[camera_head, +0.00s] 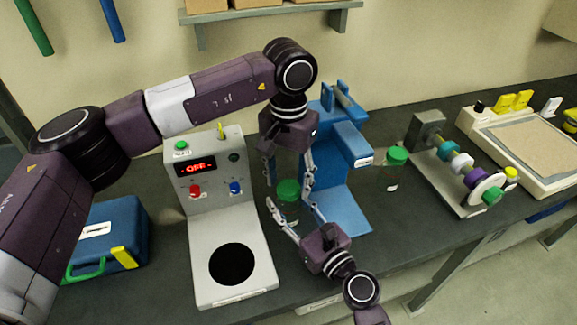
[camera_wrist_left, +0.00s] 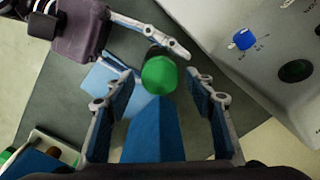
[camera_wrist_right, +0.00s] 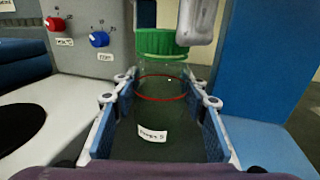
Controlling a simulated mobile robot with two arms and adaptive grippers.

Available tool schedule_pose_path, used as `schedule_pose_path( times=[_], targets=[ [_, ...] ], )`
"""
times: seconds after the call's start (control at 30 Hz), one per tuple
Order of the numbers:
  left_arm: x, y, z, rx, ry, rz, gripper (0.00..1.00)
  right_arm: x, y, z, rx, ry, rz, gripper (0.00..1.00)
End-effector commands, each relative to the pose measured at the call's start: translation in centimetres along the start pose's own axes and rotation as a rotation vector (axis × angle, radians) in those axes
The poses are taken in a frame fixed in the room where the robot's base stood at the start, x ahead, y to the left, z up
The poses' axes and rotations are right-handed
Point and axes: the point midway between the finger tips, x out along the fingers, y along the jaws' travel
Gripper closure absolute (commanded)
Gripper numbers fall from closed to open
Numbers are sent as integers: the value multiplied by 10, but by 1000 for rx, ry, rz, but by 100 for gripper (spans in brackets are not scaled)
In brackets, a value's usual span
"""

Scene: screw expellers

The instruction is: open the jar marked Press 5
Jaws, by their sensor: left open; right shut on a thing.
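The jar (camera_wrist_right: 160,108) is clear with a green lid and a white label that seems to read "Press 5". Its green lid shows in the head view (camera_head: 288,190) between the grey machine and the blue device. My right gripper (camera_head: 288,205) is shut on the jar's body from the front; the jar stands upright. My left gripper (camera_head: 290,172) points down from above, open, with its fingertips around or just above the lid; contact cannot be told. In the left wrist view the lid (camera_wrist_left: 160,76) lies between and beyond the open fingers. The lid appears seated on the jar.
A grey machine (camera_head: 232,281) with an "OFF" display stands left of the jar. A blue device (camera_head: 345,210) stands close on the right. Another green-lidded jar (camera_head: 396,156) is farther right, beside a roller machine (camera_head: 440,175). A blue case (camera_head: 110,235) sits at left.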

Motion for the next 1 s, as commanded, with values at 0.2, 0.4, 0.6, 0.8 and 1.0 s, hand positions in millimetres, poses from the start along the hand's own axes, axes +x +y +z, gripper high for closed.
schedule_pose_path(
  times=[0.2, 0.4, 0.6, 0.8, 1.0],
  targets=[
    [9, 0, 0, 0, 1, -1, 50, 0, 0, 1, 0, -2, 0, 100],
    [9, 0, 0, -1, 1, -1, 51, 0, 0, 1, 0, -2, 0, 100],
    [9, 0, 0, -1, 1, -1, 73, 0, 0, 1, 0, -2, 0, 100],
    [8, 0, 0, -1, 1, -1, 94, 0, 0, 1, 0, -2, 0, 100],
    [8, 0, 0, -98, 1, -1, 94, 0, 0, 1, 0, -2, 0, 100]
  ],
)
